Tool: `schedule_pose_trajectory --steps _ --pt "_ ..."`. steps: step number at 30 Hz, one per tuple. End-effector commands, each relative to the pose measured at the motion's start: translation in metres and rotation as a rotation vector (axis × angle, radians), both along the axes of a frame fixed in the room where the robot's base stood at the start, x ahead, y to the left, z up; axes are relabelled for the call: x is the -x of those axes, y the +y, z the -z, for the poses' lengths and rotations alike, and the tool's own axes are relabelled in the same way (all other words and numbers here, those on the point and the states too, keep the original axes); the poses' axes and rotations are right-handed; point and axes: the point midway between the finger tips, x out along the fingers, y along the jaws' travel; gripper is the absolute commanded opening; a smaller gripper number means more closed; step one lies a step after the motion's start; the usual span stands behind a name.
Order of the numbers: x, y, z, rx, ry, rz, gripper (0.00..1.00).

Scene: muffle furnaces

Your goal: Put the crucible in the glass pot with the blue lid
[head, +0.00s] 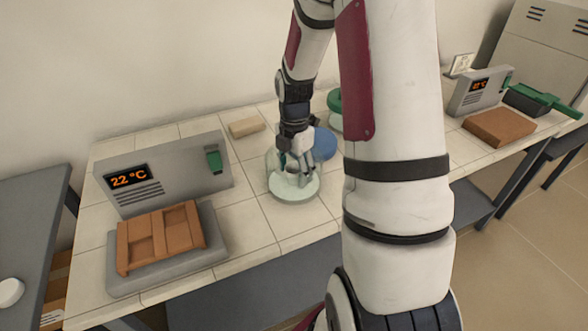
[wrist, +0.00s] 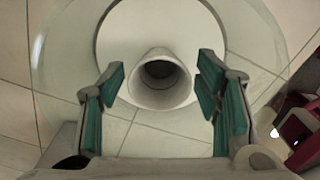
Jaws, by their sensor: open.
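The glass pot (head: 273,183) stands on the tiled bench near its front edge, uncovered, with a pale round floor. Its clear wall also shows in the wrist view (wrist: 56,45). The blue lid (head: 325,144) is just behind it to the right. The small pale crucible (head: 291,170) appears inside the pot, over the pale floor; in the wrist view (wrist: 160,98) I look into its dark mouth. My gripper (head: 296,163) points down into the pot. Its green-padded fingers (wrist: 160,76) are open on either side of the crucible, with visible gaps. The crucible's contact with the floor is hard to see.
A furnace (head: 172,172) reading 22 °C, with an orange-brown brick door (head: 160,238) lying in front, stands left. A tan block (head: 247,127) lies behind. A green-lidded vessel (head: 334,102) is partly behind my arm. Another furnace (head: 478,90) stands right. Bare tiles lie between the left furnace and pot.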

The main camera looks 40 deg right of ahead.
Motion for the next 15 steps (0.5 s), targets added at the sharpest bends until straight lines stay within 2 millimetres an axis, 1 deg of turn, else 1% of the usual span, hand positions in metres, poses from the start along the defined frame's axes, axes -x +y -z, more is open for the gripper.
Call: schedule_pose_trajectory --steps 4,7,11,15 --pt "0.000 0.000 -0.002 0.001 -0.001 0.000 0.58" --pt "0.000 0.000 -0.011 0.001 -0.002 0.001 0.58" --pt "0.000 0.000 -0.033 0.002 -0.004 0.000 0.58" --pt "0.000 -0.001 -0.064 0.002 -0.005 0.001 0.58"
